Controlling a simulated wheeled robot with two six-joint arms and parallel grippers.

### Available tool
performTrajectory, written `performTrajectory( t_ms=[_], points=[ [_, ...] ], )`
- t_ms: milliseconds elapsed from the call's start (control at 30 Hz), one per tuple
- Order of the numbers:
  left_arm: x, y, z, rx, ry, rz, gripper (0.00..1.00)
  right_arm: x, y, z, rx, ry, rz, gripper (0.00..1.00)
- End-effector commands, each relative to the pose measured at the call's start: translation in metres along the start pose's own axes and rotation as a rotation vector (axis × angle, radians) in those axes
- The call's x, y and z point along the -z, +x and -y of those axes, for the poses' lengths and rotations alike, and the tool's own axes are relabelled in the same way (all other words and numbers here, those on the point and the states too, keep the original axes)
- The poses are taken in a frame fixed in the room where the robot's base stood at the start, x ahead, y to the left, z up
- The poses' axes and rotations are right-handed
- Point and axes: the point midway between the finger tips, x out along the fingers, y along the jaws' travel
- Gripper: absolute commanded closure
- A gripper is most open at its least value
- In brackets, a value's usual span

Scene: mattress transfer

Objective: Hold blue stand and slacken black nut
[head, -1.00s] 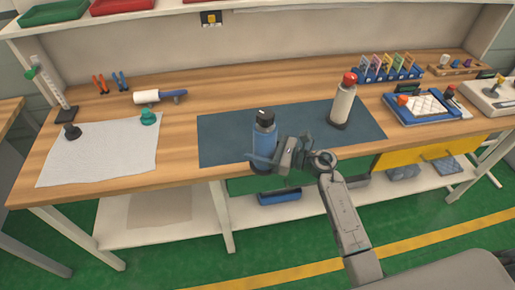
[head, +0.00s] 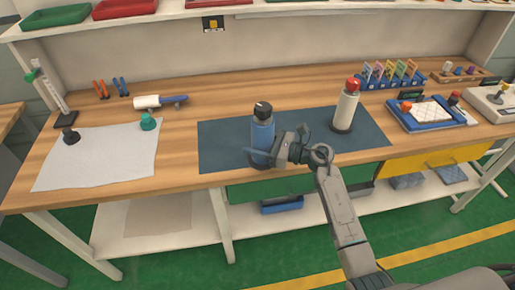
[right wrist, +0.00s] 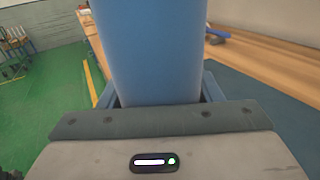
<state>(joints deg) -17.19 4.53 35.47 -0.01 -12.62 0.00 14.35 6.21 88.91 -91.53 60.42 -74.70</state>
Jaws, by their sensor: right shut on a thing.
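The blue stand (head: 261,139) is an upright blue cylinder at the front edge of the dark mat. The black nut (head: 262,110) sits on top of it as a dark cap with a small light mark. My right gripper (head: 262,158) comes from the right and is shut around the lower part of the blue stand. In the right wrist view the blue stand (right wrist: 152,50) fills the middle, between the fingers. The nut is outside that view. My left gripper does not show in the head view.
The dark mat (head: 220,140) also bears a white cylinder with a red top (head: 346,105). A white cloth (head: 100,165) with a black and a green knob lies at left. A blue tray (head: 400,115) and a rack (head: 390,75) stand at right. Wood between cloth and mat is clear.

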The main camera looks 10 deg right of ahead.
Motion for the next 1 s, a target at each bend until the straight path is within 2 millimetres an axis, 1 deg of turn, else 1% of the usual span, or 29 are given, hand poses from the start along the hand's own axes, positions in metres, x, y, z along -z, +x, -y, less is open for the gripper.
performTrajectory(
  t_ms=[33, 1000],
  points=[
    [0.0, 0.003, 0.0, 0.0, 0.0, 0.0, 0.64, -0.001, 0.002, 0.003, 0.0, -0.004, 0.004, 0.96],
    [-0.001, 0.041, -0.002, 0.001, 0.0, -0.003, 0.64, -0.001, 0.028, 0.046, 0.0, -0.002, 0.004, 0.96]
  ],
)
